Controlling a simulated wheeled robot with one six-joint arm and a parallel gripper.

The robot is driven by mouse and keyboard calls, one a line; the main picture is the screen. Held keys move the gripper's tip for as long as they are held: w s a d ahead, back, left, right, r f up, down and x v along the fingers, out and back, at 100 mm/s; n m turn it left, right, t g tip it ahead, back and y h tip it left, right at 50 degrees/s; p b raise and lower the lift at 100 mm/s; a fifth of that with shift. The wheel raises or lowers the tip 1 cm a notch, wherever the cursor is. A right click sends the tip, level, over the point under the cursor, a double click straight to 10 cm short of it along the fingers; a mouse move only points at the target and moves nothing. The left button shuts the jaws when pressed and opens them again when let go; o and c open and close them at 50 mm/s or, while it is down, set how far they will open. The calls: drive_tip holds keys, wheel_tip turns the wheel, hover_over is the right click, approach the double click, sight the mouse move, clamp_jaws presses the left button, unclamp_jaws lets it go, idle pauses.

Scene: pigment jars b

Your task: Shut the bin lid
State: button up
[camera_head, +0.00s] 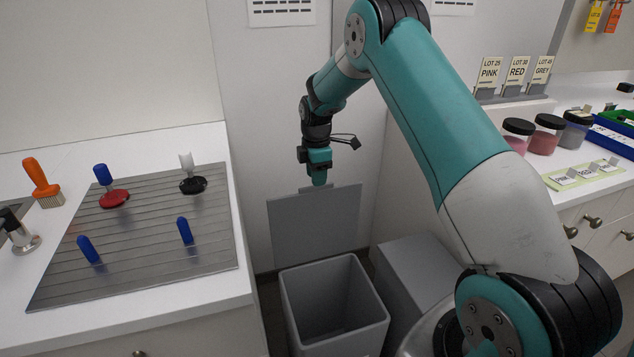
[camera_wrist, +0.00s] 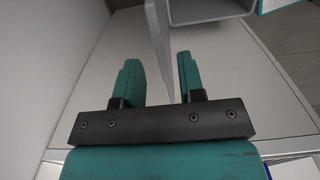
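The grey bin (camera_head: 335,312) stands on the floor between the counters, open at the top and empty as far as I see. Its grey lid (camera_head: 315,232) stands upright behind the opening. My gripper (camera_head: 319,182) points down at the lid's top edge. In the wrist view my gripper (camera_wrist: 160,70) has its two teal fingers apart. The lid (camera_wrist: 160,40) shows edge-on as a thin grey panel in line with the gap between them, nearer the right finger. I cannot tell whether either finger touches it. The bin rim (camera_wrist: 205,12) shows beyond.
A grey box (camera_head: 415,265) stands right of the bin. The left counter holds a ribbed metal mat (camera_head: 140,235) with blue-handled tools and an orange brush (camera_head: 43,182). Jars (camera_head: 546,135) stand on the right counter. A wall is close behind the lid.

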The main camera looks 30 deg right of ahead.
drive_tip(key=shift+f, duration=1.45)
drive_tip(key=shift+c, duration=0.4)
clamp_jaws()
